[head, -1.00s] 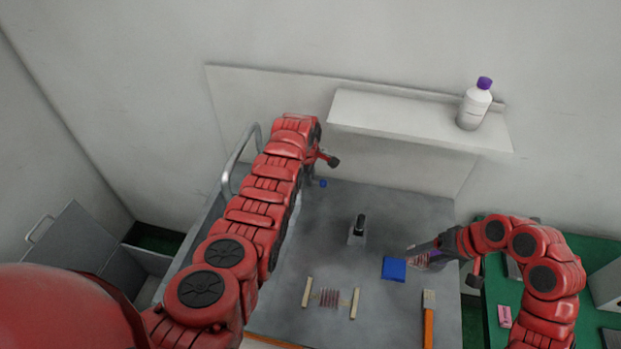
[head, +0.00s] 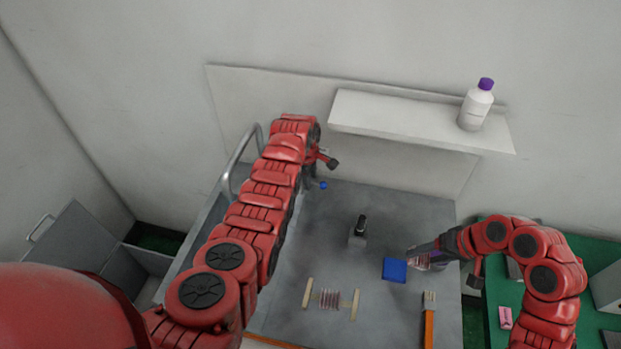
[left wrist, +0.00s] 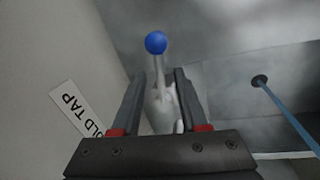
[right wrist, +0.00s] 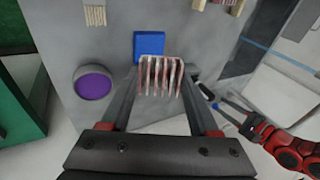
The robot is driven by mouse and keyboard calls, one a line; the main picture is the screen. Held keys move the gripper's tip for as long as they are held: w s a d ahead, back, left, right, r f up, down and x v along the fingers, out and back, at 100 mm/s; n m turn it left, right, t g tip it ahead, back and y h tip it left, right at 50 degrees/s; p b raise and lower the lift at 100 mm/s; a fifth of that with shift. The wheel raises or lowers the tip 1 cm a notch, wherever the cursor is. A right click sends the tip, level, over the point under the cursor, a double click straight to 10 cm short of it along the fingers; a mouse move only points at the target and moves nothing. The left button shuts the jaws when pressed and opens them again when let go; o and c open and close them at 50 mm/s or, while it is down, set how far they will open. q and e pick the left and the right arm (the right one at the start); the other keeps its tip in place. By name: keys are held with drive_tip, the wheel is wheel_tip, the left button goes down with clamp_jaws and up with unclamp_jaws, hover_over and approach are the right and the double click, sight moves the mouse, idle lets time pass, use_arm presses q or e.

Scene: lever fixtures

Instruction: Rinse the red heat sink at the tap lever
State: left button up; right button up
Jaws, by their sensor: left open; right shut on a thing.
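The red heat sink (right wrist: 160,75), with pale, red-streaked fins, is in my right gripper (right wrist: 160,92), shut on it. In the head view the heat sink (head: 422,261) is partly covered by my right gripper (head: 414,252), beside a blue block on the grey worktop. The tap lever (left wrist: 158,75) has a blue ball at its end and stands between the open fingers of my left gripper (left wrist: 158,95). I cannot tell whether the fingers touch it. The blue ball (head: 323,185) also shows in the head view, below my left arm. A tap label (left wrist: 82,108) is left of the lever.
The blue block (head: 394,269) and a black-topped fixture (head: 359,232) stand on the worktop (head: 400,215). Another finned part (head: 329,298) lies between wooden strips, near an orange-handled tool (head: 428,325). A bottle (head: 474,105) stands on the shelf (head: 400,117).

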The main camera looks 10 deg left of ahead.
sight(427, 261)
wheel_tip(427, 261, down, 3)
drive_tip(key=b, duration=0.3)
drive_tip(key=shift+f, duration=0.15)
wheel_tip(427, 261, up, 2)
drive_tip(key=shift+r+p, duration=0.1)
drive_tip(key=shift+p, duration=0.85)
drive_tip(key=shift+s+r, duration=0.1)
drive_tip(key=shift+r, duration=0.1)
use_arm(q)
wheel_tip(427, 261, up, 12)
drive_tip(key=s, duration=0.2)
drive_tip(key=shift+s+a+f, duration=0.15)
drive_tip(key=shift+s+a, duration=0.05)
drive_tip(key=shift+w+f, duration=0.1)
use_arm(e)
drive_tip(key=shift+f, duration=0.1)
